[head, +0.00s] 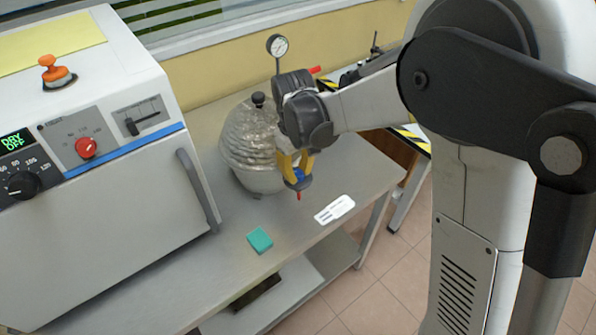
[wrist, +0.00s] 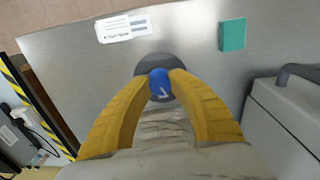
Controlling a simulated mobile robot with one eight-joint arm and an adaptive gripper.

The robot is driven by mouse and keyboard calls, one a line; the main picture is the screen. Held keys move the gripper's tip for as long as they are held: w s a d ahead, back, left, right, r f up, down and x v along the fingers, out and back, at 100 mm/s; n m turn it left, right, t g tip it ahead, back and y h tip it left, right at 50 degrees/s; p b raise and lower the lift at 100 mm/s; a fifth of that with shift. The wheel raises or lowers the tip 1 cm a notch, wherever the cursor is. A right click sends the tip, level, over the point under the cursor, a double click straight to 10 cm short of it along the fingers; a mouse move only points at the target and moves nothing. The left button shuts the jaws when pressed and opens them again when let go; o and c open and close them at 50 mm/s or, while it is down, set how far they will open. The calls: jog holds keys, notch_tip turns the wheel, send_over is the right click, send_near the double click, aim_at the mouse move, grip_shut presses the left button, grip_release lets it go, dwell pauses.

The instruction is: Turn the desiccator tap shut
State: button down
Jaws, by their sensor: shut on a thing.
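The desiccator (head: 250,145) is a silvery domed vessel with a black knob on top, standing on the grey bench. It also shows at the bottom of the wrist view (wrist: 170,150). The tap (wrist: 160,84) is a small blue piece at the desiccator's front side, with a white mark on its face. My gripper (head: 294,172) has yellow fingers and reaches down beside the desiccator; in the wrist view its two fingertips are closed on both sides of the blue tap. A red tip shows just below the tap in the head view. My wrist hides part of the dome.
The bench (head: 190,270) has bare room in front of the desiccator. A teal block (head: 260,240) and a white label card (head: 335,209) lie there. A white oven (head: 90,150) with a grey handle stands at left. A pressure gauge (head: 278,46) rises behind.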

aim_at(295, 173)
jog(key=m, duration=0.5)
jog(key=shift+m, duration=0.3)
dwell(0.4)
jog(key=c, duration=1.1)
grip_release()
jog(key=shift+c, duration=0.2)
notch_tip(295, 173, up, 12)
jog(key=shift+a, duration=0.3)
